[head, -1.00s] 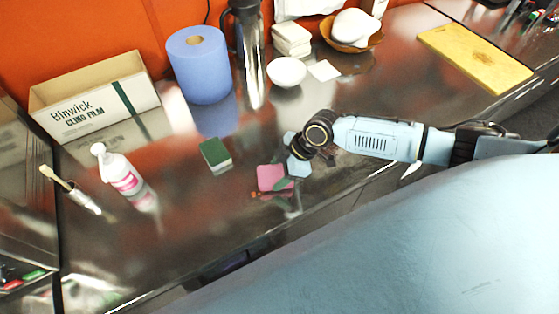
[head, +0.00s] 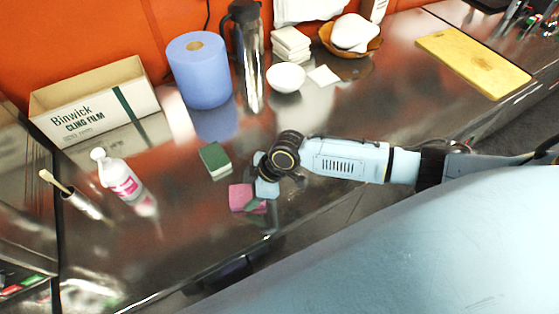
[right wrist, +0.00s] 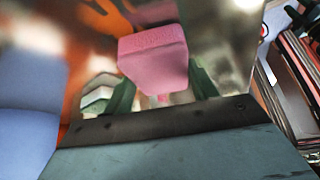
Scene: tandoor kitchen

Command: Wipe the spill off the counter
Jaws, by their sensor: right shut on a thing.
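A pink sponge (head: 240,197) is at the counter's front part in the head view, and it also shows in the right wrist view (right wrist: 153,60). My right gripper (head: 254,204) is shut on it, with dark green fingers (right wrist: 204,84) on either side of it. The sponge is low at the steel counter (head: 185,240); I cannot tell whether it is pressed on it. No spill can be told clearly from the counter's reflections now; any under the sponge or gripper is hidden. My left gripper is not in view.
A green scouring sponge (head: 215,160) lies just behind my right gripper. A white bottle (head: 118,176) and a brush in a holder (head: 82,203) stand left. A cling film box (head: 95,103), blue paper roll (head: 199,72), flask (head: 248,55) and white bowl (head: 286,77) line the back.

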